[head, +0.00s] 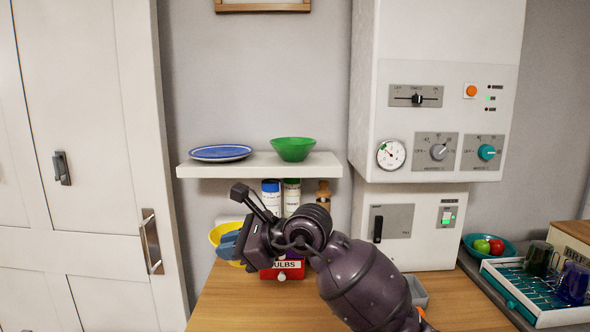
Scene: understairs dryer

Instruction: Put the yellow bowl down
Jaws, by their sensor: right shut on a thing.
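The yellow bowl (216,233) shows at the left end of my right gripper (231,243), at the left side of the wooden counter below the wall shelf. My right gripper is shut on the bowl, with its blue fingers at the bowl's side. The gripper hides much of the bowl, and I cannot tell whether the bowl's base touches the counter. My left gripper is not in view.
A shelf (259,170) above holds a blue plate (221,153) and a green bowl (293,149). Canisters (271,192) and a red box (268,273) stand behind my arm. A white appliance (445,238) stands right. The front-left wooden counter (228,304) is clear.

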